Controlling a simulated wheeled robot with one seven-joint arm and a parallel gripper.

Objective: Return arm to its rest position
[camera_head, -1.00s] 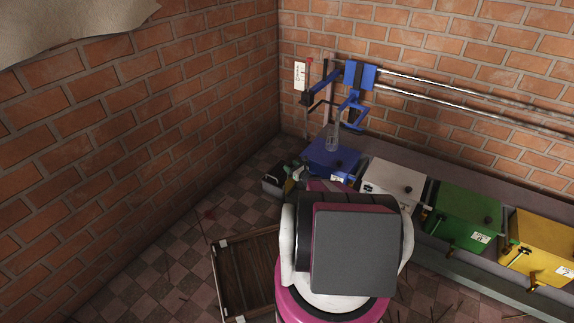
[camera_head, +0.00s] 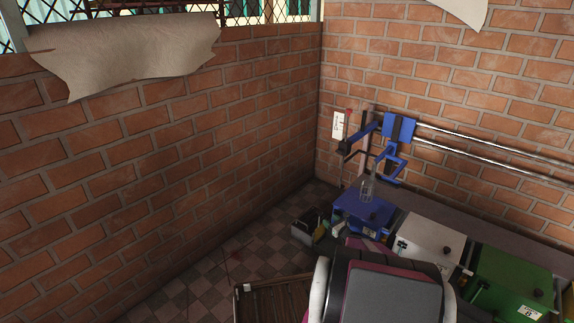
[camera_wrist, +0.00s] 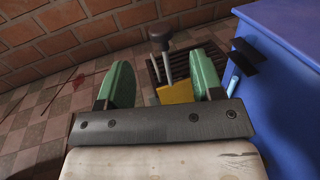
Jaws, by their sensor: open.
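My gripper (camera_wrist: 162,82) shows in the wrist view as two green fingers standing well apart on a dark bar. It is open, and nothing is seen held between the fingers. Beyond the fingers is a dark crate (camera_wrist: 150,68) with a yellow item and a dark-knobbed handle. In the head view my arm fills the lower middle and hides the gripper.
A blue box (camera_head: 362,207) stands by the corner; its side is close on the right in the wrist view (camera_wrist: 285,60). White (camera_head: 428,243) and green (camera_head: 512,282) boxes follow. A blue rail-mounted device (camera_head: 398,128) hangs above. A wooden crate (camera_head: 275,298) is on the floor.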

